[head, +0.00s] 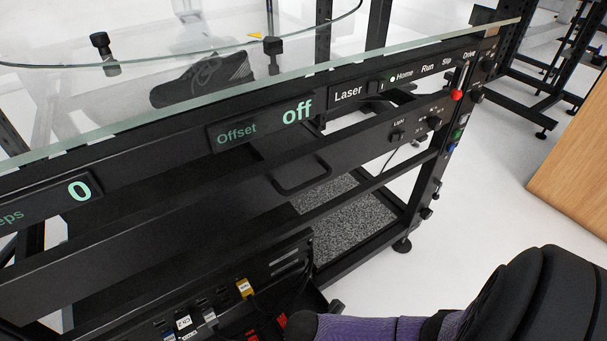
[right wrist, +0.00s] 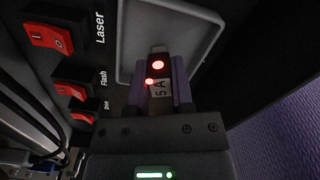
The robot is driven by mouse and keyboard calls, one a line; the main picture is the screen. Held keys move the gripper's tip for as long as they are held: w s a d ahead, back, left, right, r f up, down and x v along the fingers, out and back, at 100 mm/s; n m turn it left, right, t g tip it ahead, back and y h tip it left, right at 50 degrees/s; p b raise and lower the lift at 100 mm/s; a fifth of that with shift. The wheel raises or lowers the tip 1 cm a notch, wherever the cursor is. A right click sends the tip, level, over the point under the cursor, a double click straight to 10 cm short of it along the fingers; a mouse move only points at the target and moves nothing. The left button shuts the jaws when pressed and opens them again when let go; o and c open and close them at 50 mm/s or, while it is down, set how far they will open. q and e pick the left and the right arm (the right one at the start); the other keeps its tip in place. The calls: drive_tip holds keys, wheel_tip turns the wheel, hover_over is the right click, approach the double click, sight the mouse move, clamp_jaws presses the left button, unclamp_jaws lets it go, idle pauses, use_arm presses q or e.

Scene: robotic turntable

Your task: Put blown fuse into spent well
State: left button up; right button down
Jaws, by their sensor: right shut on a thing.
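In the right wrist view my right gripper (right wrist: 160,92) is shut on a small dark fuse (right wrist: 160,76) with a "5 A" label. Its purple fingers stand on both sides of the fuse. Two red lights glow at the fuse. A shallow grey well with a light rim (right wrist: 194,42) lies just beyond the fuse tip; no label on it is readable. I cannot tell whether the fuse touches it. In the head view my right arm comes in at the lower right, and the fuse and jaws cannot be made out. My left gripper is not in view.
Red rocker switches (right wrist: 47,36) marked Laser and Flash line the panel left of the fuse. In the head view an open electrical panel (head: 215,312) sits low under the black turntable frame (head: 230,190). A glass top (head: 300,70) lies above.

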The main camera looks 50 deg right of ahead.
drive_tip(key=c, duration=0.5)
unclamp_jaws()
drive_tip(key=shift+r, duration=0.25)
wheel_tip(320, 180, up, 4)
drive_tip(key=p, duration=0.3)
drive_tip(key=shift+w+f, duration=0.15)
drive_tip(key=shift+f, duration=0.05)
use_arm(q)
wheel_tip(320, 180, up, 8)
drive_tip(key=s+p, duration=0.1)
drive_tip(key=p, duration=0.5)
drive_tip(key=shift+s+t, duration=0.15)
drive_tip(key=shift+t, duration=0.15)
use_arm(e)
wheel_tip(320, 180, up, 8)
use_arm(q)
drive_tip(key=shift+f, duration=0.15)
